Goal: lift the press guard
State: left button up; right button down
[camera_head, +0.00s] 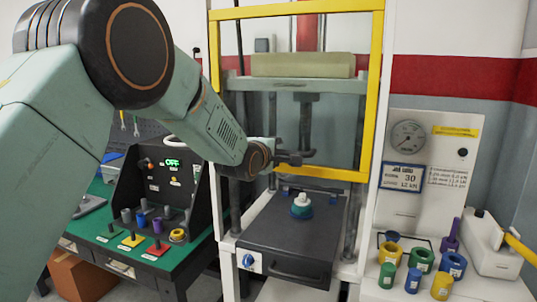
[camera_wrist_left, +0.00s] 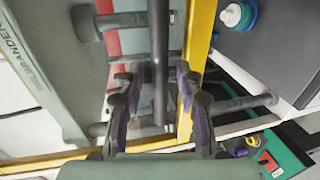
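The press guard (camera_head: 373,95) is a yellow frame standing upright at the front of the press, with its lower bar level with my left gripper. My left gripper (camera_head: 290,158) is at this lower bar, left of its middle. The left wrist view shows the guard's yellow bar (camera_wrist_left: 203,25) running past the right finger. There my left gripper (camera_wrist_left: 155,103) is open, with a dark bar (camera_wrist_left: 158,50) between its spread fingers. I see a gap on both sides of this bar; whether the fingers touch it I cannot tell. My right gripper is in neither view.
A dark drawer unit (camera_head: 270,232) with a white-and-teal part (camera_head: 301,204) on it sits below the guard. A control box (camera_head: 140,205) stands on a green bench at left. Several coloured cylinders and a gauge panel (camera_head: 408,200) are at right.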

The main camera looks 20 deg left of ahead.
pick_arm(q)
jog(key=v, duration=1.1)
jog(key=shift+s, duration=0.25)
jog(key=shift+w, duration=0.1)
